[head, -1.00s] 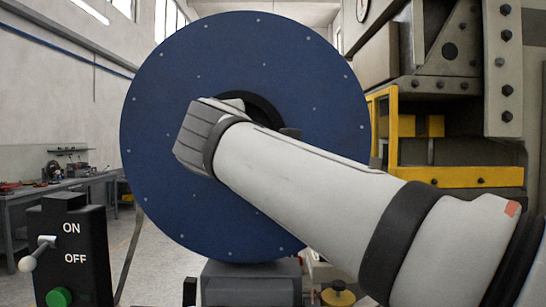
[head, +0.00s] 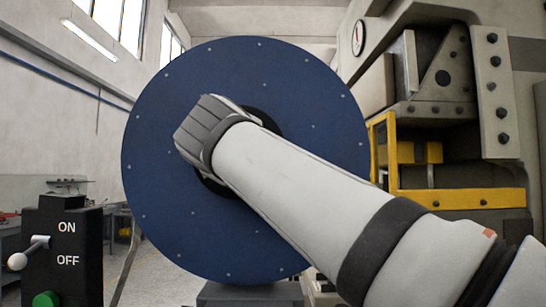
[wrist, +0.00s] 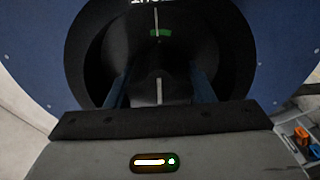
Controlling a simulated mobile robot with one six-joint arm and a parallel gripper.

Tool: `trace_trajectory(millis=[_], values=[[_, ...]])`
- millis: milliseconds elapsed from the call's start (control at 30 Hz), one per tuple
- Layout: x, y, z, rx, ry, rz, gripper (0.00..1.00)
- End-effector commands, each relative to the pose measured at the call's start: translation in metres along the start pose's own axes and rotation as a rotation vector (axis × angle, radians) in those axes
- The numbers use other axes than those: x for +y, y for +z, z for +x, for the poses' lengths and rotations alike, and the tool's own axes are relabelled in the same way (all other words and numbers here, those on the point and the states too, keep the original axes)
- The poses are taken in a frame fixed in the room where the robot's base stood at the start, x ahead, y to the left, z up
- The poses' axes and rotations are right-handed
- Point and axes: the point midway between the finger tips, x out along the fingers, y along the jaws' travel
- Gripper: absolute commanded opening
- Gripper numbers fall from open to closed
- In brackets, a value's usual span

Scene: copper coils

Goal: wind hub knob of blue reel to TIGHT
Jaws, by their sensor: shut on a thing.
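The blue reel (head: 300,110) stands upright in the middle of the head view, a large disc with small bolts around its face. My arm reaches across it from the lower right, and my wrist hides most of its dark hub. In the wrist view the hub recess is a dark round hollow. The hub knob (wrist: 159,75) is dark, with a white line on it. My gripper (wrist: 159,92) is shut on the knob, one finger on each side. A green mark (wrist: 160,33) and a short white line lie above the knob. White lettering at the top edge is cut off and unreadable.
A black switch box (head: 65,250) with ON and OFF labels, a white-knobbed lever and a green button stands at left. A yellow frame (head: 455,198) and heavy grey machinery (head: 495,95) stand close on the right. A grey stand (head: 250,294) is under the reel.

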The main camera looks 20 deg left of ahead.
Motion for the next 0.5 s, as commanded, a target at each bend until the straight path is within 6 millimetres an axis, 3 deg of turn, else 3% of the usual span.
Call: trace_trajectory(millis=[400,433,500], values=[[-0.0018,0.0010,0.0008,-0.004,-0.003,0.005,0.25],[-0.0019,0.0010,0.0008,-0.004,-0.003,0.005,0.50],[-0.0018,0.0010,0.0008,-0.004,-0.002,0.004,0.56]])
